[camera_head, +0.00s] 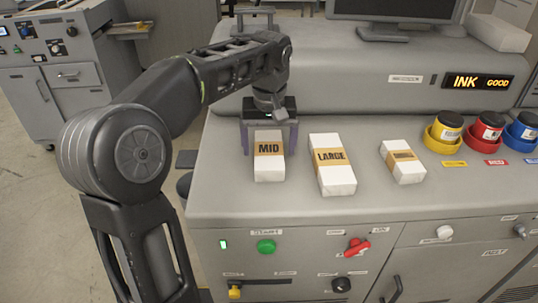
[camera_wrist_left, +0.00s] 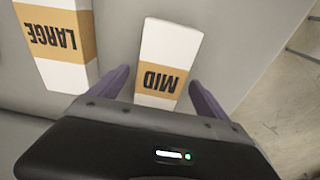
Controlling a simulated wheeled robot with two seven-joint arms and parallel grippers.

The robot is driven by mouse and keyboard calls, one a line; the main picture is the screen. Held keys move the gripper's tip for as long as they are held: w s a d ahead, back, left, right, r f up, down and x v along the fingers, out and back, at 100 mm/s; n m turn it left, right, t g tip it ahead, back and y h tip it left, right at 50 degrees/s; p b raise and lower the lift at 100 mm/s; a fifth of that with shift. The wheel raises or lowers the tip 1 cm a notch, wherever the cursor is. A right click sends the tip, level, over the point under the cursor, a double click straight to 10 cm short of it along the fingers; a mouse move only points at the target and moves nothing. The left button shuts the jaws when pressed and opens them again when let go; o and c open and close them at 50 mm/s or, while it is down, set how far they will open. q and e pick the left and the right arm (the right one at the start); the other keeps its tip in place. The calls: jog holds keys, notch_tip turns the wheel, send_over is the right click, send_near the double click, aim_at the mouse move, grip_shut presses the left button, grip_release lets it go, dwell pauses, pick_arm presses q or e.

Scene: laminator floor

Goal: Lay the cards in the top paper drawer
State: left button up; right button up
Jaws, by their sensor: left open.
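Three white packs with tan bands lie in a row on the grey machine top. The pack marked MID (camera_head: 269,171) is leftmost, the pack marked LARGE (camera_head: 335,178) is in the middle, and a smaller pack (camera_head: 403,166) with an unreadable band is at right. My left gripper (camera_head: 269,138) is open at the far end of the MID pack, one finger at either side. In the left wrist view, the MID pack (camera_wrist_left: 165,58) shows between the open fingers, with the LARGE pack (camera_wrist_left: 61,40) beside it. I cannot make out an open paper drawer. My right gripper is out of view.
Yellow, red and blue ink pots (camera_head: 489,127) stand at the right of the top. A raised housing (camera_head: 350,85) with a lit INK GOOD sign and a monitor (camera_head: 395,10) is behind. The front panel (camera_head: 300,265) carries knobs, a green button and a red handle.

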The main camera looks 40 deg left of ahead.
pick_arm(q)
jog(key=shift+f, duration=0.7)
grip_shut()
dwell(0.8)
jog(key=shift+r, duration=0.1)
